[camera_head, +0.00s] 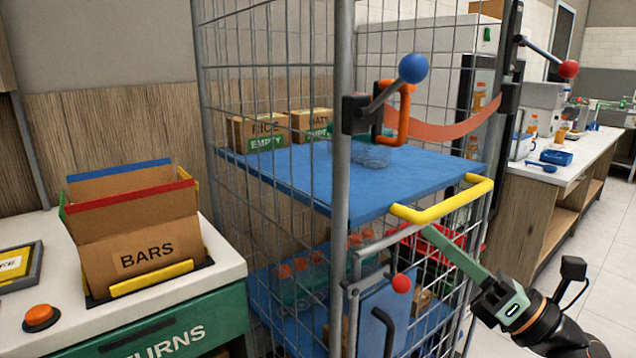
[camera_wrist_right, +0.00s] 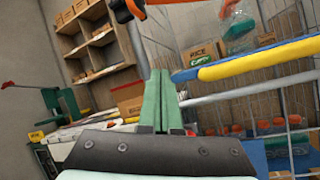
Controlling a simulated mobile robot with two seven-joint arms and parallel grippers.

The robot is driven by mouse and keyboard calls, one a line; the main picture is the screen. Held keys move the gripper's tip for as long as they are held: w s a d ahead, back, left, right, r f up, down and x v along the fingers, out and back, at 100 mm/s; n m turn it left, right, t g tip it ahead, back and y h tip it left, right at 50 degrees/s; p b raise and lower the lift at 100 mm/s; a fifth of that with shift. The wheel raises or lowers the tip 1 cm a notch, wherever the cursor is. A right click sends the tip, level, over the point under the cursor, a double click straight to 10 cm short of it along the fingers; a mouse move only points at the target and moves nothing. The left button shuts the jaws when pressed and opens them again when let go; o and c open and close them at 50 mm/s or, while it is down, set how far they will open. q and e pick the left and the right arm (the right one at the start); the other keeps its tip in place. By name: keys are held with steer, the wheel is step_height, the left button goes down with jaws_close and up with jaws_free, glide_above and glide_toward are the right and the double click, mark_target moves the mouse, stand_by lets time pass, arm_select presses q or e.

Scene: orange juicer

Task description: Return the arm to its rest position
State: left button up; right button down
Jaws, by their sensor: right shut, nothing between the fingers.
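My right gripper (camera_head: 428,234) reaches in from the lower right in the head view, on my black and orange arm. Its green fingers are shut with nothing between them. The fingertips are just below the yellow handle (camera_head: 440,206) at the cage's front; I cannot tell whether they touch it. In the right wrist view the closed fingers (camera_wrist_right: 160,74) point upward, and a yellow and blue bar (camera_wrist_right: 265,58) runs to their right. My left gripper is not in view.
A wire cage trolley (camera_head: 342,190) with a blue shelf (camera_head: 400,182) fills the middle. A BARS box (camera_head: 140,240) stands on the left counter (camera_head: 228,262). A white-topped bench (camera_head: 545,168) is at the right. Floor (camera_head: 590,225) shows clear at the right.

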steer(key=s+f+m+h, duration=0.2)
steer(key=f+m+h, duration=0.3)
steer(key=f+m, duration=0.6)
steer(key=s+d+f+m+g+h, duration=0.15)
steer(key=f+m+h, duration=0.25)
steer(key=f+m, duration=0.7)
steer(key=s+f+m+t+h, duration=0.1)
steer(key=s+f+m+h, duration=0.3)
steer(key=f+m, duration=0.7)
steer(key=s+a+f+m+g+h, duration=0.1)
steer(key=s+a+f+m+g, duration=0.15)
steer(key=s+f, duration=0.3)
steer(key=s+a+f+m+g, duration=0.1)
steer(key=s+f+m+g, duration=0.15)
steer(key=s+f, duration=0.35)
arm_select(q)
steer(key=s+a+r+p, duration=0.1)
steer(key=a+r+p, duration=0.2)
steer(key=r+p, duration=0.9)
steer(key=p, duration=0.4)
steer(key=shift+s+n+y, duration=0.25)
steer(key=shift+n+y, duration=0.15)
arm_select(e)
step_height(320, 180, up, 10)
steer(key=s+d, duration=0.1)
steer(key=d, duration=0.1)
steer(key=shift+s+m+g+h, duration=0.3)
steer(key=shift+s+g+h, duration=0.05)
steer(key=shift+h, duration=0.05)
